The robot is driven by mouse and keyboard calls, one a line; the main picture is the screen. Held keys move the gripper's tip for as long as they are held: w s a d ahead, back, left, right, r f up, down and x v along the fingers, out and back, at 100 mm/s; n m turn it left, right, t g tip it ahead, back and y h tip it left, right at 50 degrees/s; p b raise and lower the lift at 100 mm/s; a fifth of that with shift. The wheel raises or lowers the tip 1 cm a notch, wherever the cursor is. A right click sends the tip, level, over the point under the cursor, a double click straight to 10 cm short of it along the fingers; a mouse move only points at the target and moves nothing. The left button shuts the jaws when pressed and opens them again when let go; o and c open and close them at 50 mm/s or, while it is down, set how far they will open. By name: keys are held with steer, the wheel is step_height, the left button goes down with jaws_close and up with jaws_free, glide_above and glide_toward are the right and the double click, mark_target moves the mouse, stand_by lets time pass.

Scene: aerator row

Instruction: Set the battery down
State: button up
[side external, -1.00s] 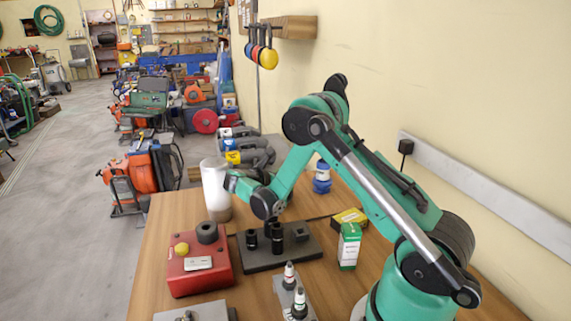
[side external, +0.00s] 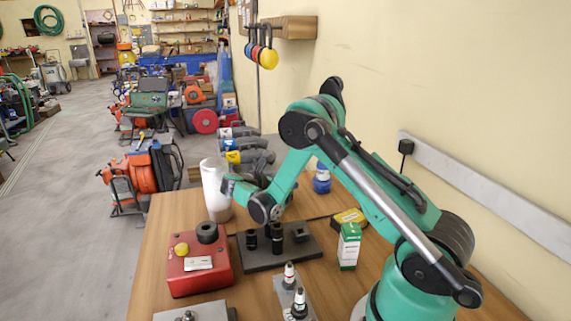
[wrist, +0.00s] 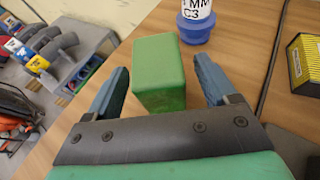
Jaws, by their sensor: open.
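The battery appears to be the plain green block (wrist: 159,72) in the wrist view, upright over the wooden table. My gripper (wrist: 161,66) is open, with one blue finger on each side of the block and a visible gap on both sides. The block's foot is partly hidden by my gripper, so its contact with the table is hard to see. In the side view my gripper (side external: 228,186) is low beside a white cylinder (side external: 214,190); I cannot make out the block there.
A blue-and-white container (wrist: 195,20) stands beyond the block, with a yellow-and-black box (wrist: 303,60) to its right. In the side view, a red box (side external: 200,270), a dark plate (side external: 268,258) with black cylinders and a green-white carton (side external: 348,247) occupy the nearer table.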

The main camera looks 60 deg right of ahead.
steer(key=v, duration=0.4)
steer(key=shift+a+r, duration=0.2)
steer(key=shift+a, duration=0.15)
steer(key=s+a+r+m+t+y, duration=0.2)
steer(key=a+m+t+y, duration=0.1)
steer(key=a+m+y, duration=0.1)
steer(key=s+a+r+m+t+y, duration=0.3)
steer(key=a+m, duration=0.3)
steer(key=a, duration=0.2)
steer(key=s+a+r+m+t+y, duration=0.2)
steer(key=a+m+y, duration=0.3)
steer(key=a, duration=0.2)
steer(key=shift+s+r+t+y, duration=0.25)
steer(key=shift+r+t+y, duration=0.15)
steer(key=shift+o, duration=0.4)
steer(key=shift+s+a+m, duration=0.2)
steer(key=shift+a+m, duration=0.3)
steer(key=shift+m, duration=0.1)
